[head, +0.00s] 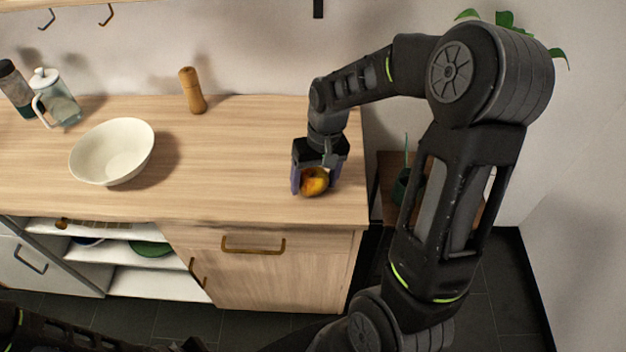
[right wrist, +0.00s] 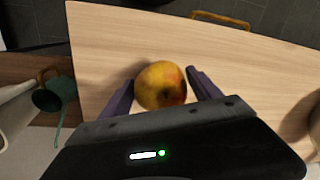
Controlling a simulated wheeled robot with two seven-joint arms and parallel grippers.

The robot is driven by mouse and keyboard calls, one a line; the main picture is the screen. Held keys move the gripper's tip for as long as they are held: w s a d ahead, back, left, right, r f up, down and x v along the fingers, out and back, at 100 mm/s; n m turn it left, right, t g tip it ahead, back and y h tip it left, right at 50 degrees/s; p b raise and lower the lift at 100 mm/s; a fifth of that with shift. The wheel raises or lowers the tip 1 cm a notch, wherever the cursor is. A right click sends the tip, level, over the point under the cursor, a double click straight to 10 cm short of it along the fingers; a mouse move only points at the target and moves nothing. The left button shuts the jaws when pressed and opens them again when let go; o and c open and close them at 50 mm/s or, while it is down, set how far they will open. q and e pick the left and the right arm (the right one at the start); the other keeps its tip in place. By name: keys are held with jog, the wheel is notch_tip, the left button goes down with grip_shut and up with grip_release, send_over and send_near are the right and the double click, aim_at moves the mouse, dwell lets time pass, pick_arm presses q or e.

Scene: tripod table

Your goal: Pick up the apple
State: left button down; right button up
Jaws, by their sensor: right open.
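A yellow and red apple (head: 314,182) sits on the wooden counter (head: 235,170) near its right front corner. My right gripper (head: 313,186) is at the apple from above, with its purple fingers on either side. In the right wrist view the apple (right wrist: 160,85) lies between the two fingers, and the right gripper (right wrist: 160,92) is open. A small gap shows between the apple and the left finger; contact at the right finger is unclear. At the lower left of the head view part of a dark arm shows, but the left gripper's fingers are not visible.
A white bowl (head: 112,151) stands on the counter's left, with a glass press (head: 56,98) behind it. A wooden mill (head: 192,91) stands at the back. A green pot (right wrist: 55,92) is beside the counter's right edge. The counter between bowl and apple is clear.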

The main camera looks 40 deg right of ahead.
aim_at(313, 173)
jog(key=shift+c, duration=0.4)
jog(key=c, duration=1.2)
jog(key=shift+r, duration=0.1)
notch_tip(313, 173, up, 10)
jog(key=shift+f+b, duration=0.1)
jog(key=shift+b, duration=0.4)
jog(key=shift+w+a, duration=0.1)
